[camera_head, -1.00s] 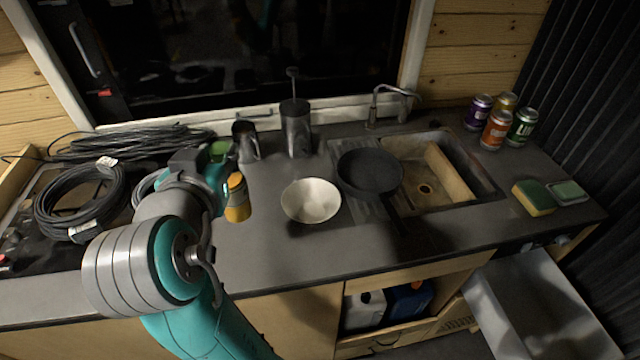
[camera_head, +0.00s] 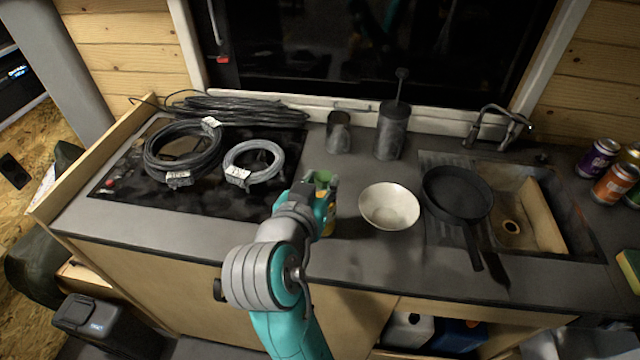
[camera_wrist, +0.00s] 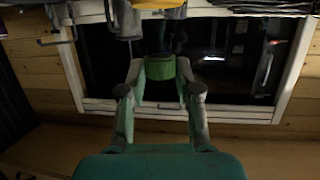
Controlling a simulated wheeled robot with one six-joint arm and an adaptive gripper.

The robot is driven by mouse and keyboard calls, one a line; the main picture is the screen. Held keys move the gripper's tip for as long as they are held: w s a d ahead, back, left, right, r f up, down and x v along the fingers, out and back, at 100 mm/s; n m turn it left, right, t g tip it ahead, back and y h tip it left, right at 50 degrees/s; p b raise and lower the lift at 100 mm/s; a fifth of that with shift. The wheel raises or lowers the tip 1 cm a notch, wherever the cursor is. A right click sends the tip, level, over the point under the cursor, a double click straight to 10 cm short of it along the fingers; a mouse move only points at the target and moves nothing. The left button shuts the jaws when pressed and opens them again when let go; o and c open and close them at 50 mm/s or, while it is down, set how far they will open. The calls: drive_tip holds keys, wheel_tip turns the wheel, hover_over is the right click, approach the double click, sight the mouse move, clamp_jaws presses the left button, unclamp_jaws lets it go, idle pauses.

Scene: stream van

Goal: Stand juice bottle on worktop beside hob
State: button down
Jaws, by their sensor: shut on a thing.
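The juice bottle (camera_head: 330,222) is yellow-orange with a green cap. It is upright on or just above the grey worktop (camera_head: 350,265), between the black hob (camera_head: 215,202) and the white bowl. My gripper (camera_head: 323,185) is shut on the bottle's green top. In the wrist view my gripper (camera_wrist: 160,76) has one finger on each side of the green cap (camera_wrist: 160,68), and the yellow body shows at the top edge. My arm hides part of the bottle in the head view. I cannot tell whether its base touches the worktop.
Cable coils (camera_head: 180,150) lie on the hob. The white bowl (camera_head: 389,206) is close to the bottle's right, then a dark pan (camera_head: 457,193) by the sink (camera_head: 540,215). A metal mug (camera_head: 338,133) and tall canister (camera_head: 391,132) stand behind. The worktop's front strip is clear.

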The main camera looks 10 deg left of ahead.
drive_tip(key=shift+f, duration=0.25)
drive_tip(key=c, duration=0.8)
unclamp_jaws()
drive_tip(key=shift+f, duration=0.1)
drive_tip(key=shift+s+a+r, duration=0.1)
drive_tip(key=shift+s+r, duration=0.05)
drive_tip(key=shift+r, duration=0.05)
drive_tip(key=v, duration=1.1)
drive_tip(key=shift+s, duration=0.3)
